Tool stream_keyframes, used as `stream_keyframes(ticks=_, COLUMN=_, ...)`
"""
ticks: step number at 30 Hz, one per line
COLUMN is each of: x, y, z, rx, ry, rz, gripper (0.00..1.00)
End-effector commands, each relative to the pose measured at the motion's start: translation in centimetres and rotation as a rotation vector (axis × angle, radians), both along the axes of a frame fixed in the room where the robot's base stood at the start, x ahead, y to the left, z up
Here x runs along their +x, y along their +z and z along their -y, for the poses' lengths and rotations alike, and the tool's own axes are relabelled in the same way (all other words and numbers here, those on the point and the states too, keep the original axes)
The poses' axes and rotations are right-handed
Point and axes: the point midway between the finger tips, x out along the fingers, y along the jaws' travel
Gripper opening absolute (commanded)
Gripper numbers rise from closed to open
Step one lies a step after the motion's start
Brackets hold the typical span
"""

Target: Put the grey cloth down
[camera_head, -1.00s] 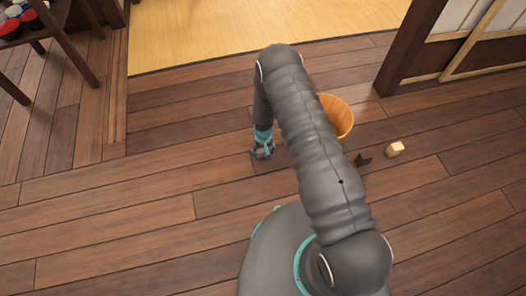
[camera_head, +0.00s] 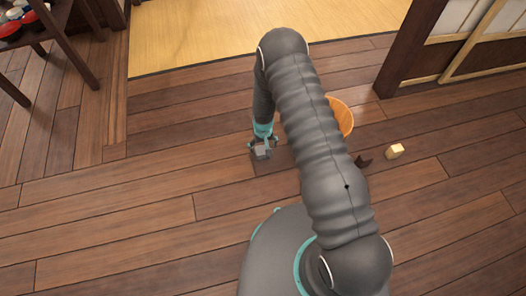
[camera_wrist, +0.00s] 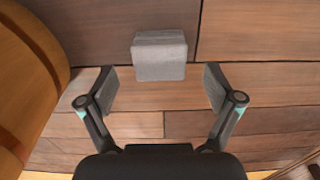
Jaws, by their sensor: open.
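The grey cloth (camera_wrist: 160,56) is a small folded block on the plank floor in the wrist view. It lies just beyond my fingertips, with bare floor showing between it and both fingers. My gripper (camera_wrist: 159,84) is open and empty, one finger to each side. In the head view my gripper (camera_head: 263,141) is low over the floor, and the cloth (camera_head: 262,153) shows as a small grey patch at its fingers, partly covered by them.
An orange wooden bucket (camera_head: 342,115) stands right of my gripper, partly behind my arm; it fills the left edge of the wrist view (camera_wrist: 22,85). A cream block (camera_head: 394,151) and a small dark item (camera_head: 363,161) lie farther right.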

Motion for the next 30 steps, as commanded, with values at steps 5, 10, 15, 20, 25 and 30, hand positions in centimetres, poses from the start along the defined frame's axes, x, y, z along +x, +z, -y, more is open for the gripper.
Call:
stream_keyframes(ticks=5, x=0.1, y=3.4, z=0.0, rx=0.001, ry=0.000, rz=0.002, gripper=0.91)
stream_keyframes(ticks=10, x=0.1, y=5.4, z=0.0, rx=0.000, ry=0.000, rz=0.001, gripper=0.91)
stream_keyframes(ticks=15, x=0.0, y=6.2, z=0.0, rx=0.000, ry=0.000, rz=-0.001, gripper=0.91)
stream_keyframes(ticks=20, x=0.1, y=6.7, z=0.0, rx=0.001, ry=-0.001, rz=0.002, gripper=0.91)
stream_keyframes(ticks=25, x=1.2, y=10.9, z=0.5, rx=0.009, ry=-0.014, rz=0.029, gripper=0.91)
stream_keyframes(ticks=30, x=2.1, y=18.6, z=1.9, rx=0.022, ry=-0.041, rz=0.074, gripper=0.91)
